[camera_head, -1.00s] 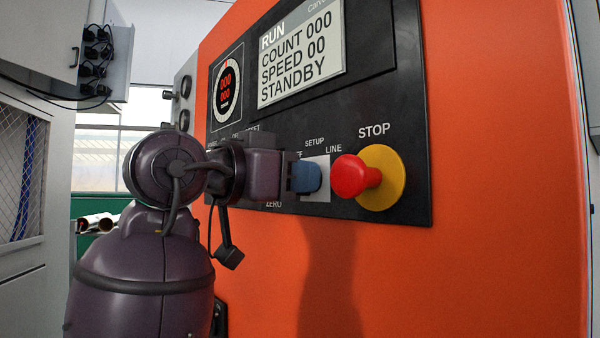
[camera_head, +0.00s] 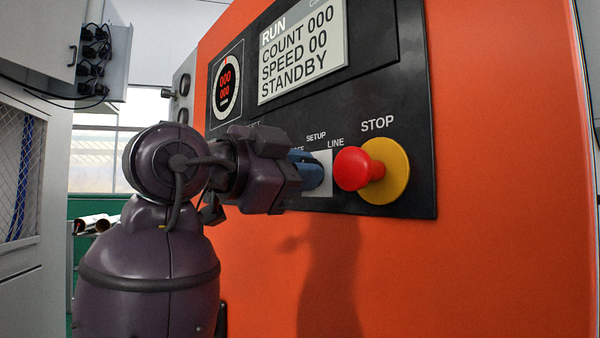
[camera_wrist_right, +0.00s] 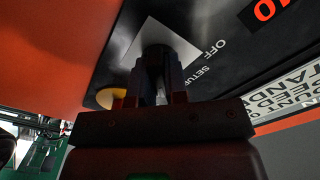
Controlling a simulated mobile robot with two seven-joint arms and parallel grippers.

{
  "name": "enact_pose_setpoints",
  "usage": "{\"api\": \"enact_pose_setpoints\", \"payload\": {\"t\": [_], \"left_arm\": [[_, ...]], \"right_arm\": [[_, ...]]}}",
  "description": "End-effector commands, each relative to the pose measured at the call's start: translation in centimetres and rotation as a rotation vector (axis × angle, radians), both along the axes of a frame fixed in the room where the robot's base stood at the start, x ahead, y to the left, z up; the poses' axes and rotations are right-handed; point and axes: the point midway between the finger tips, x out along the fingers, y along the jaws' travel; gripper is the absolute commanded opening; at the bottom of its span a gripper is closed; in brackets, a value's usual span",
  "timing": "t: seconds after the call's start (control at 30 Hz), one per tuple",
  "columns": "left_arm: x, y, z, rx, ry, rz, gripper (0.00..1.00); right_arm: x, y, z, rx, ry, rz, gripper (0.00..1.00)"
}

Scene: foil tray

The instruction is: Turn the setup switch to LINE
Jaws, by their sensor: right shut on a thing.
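My left gripper is not in view.
A red STOP button (camera_head: 353,169) on a yellow disc (camera_head: 392,170) sits close to the right of the switch. A display (camera_head: 303,50) reading STANDBY and a round gauge (camera_head: 227,86) are above. The orange cabinet front (camera_head: 480,260) below is clear.

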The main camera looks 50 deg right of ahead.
Motion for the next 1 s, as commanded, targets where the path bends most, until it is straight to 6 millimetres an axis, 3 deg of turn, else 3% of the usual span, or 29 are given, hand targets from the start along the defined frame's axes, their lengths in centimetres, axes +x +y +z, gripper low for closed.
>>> {"api": "enact_pose_setpoints", "payload": {"t": [0.5,0.53,0.7,1.0], "left_arm": [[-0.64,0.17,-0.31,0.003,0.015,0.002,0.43],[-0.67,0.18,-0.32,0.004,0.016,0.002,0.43],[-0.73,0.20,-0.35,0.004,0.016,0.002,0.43],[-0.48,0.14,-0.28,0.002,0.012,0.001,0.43]], "right_arm": [[-0.05,-0.01,0.06,-0.004,-0.023,-0.001,0.00],[-0.05,-0.01,0.06,-0.004,-0.023,-0.001,0.15],[-0.04,0.00,0.04,-0.004,-0.022,-0.001,0.39],[0.01,0.18,0.03,-0.003,-0.020,0.000,0.39]]}}
